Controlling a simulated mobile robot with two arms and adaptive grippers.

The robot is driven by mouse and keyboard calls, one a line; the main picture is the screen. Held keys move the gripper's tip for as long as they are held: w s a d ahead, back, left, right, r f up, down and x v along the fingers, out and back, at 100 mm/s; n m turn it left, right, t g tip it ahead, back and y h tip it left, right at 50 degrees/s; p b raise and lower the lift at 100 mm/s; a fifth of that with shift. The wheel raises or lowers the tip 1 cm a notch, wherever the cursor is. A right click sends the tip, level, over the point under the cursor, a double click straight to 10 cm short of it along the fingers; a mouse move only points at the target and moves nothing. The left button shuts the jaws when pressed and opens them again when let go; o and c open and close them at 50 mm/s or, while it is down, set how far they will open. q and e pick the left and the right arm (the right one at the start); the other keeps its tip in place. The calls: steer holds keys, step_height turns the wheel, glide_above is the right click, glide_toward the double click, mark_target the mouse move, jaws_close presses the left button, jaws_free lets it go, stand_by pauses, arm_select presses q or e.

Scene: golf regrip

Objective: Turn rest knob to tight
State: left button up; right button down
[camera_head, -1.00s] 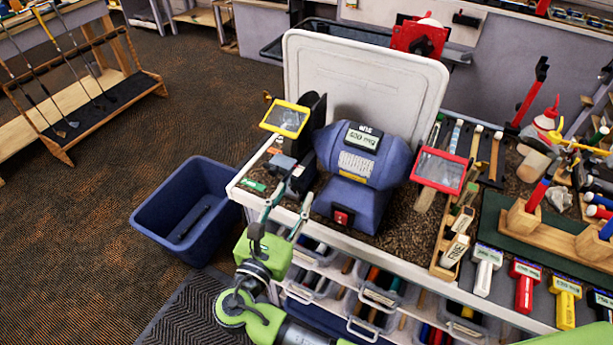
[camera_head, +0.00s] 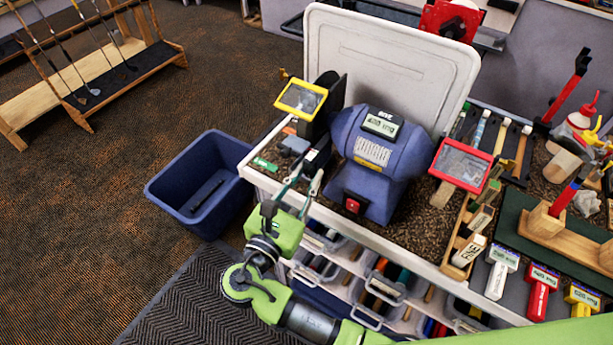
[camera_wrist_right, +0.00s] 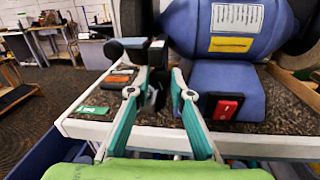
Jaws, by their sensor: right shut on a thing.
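The blue bench grinder (camera_head: 375,150) stands on the bench with its red switch (camera_head: 353,204) facing front. A grey tool rest (camera_head: 295,145) sits at its left wheel, below a yellow-framed eye shield (camera_head: 301,98). My right gripper (camera_head: 305,178) reaches up to this rest from the bench's front edge. In the right wrist view its teal fingers (camera_wrist_right: 160,88) are shut on a small dark piece under the rest, which appears to be the rest knob (camera_wrist_right: 157,94). The fingers mostly hide the knob, and its turn cannot be read. My left gripper is not in view.
A blue bin (camera_head: 200,187) stands on the floor left of the bench. A red-framed shield (camera_head: 462,164) is at the grinder's right. Clear drawers (camera_head: 385,285) lie below the bench top. A white panel (camera_head: 388,62) stands behind.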

steer(key=shift+m, duration=0.6)
steer(key=shift+r, duration=0.1)
steer(key=c, duration=1.8)
jaws_free()
steer(key=shift+w, duration=0.1)
steer(key=shift+n, duration=0.3)
